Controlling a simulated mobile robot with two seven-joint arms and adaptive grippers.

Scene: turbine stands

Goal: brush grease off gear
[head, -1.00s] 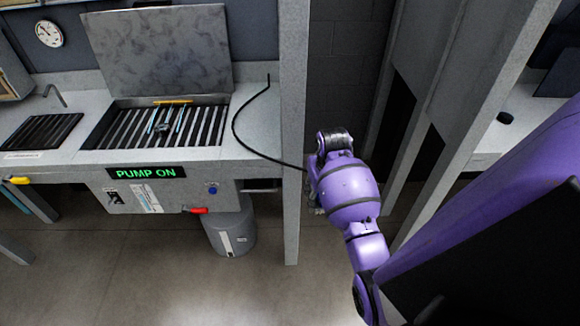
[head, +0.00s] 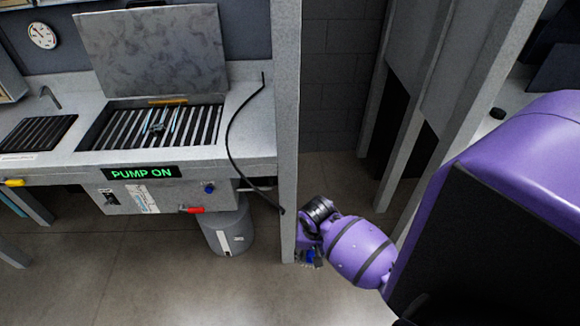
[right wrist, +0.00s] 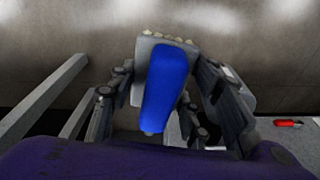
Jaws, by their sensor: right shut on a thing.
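My right gripper (head: 311,256) is low in front of the grey post in the head view, right of the washer and apart from it. In the right wrist view its fingers (right wrist: 160,100) are shut on a blue and grey brush (right wrist: 168,82), with pale bristle tufts at its far end. In the head view only a small blue bit of the brush (head: 310,256) shows. A small grey part, perhaps the gear (head: 157,128), lies on the slatted basin (head: 112,146) of the washer; grease on it is too small to make out. My left gripper is out of view.
The washer's lid (head: 150,50) stands open, and its sign (head: 140,171) reads PUMP ON. A black hose (head: 230,135) hangs over the right edge. A grey post (head: 287,120) rises beside the washer. A bin (head: 228,235) stands beneath. The floor in front is clear.

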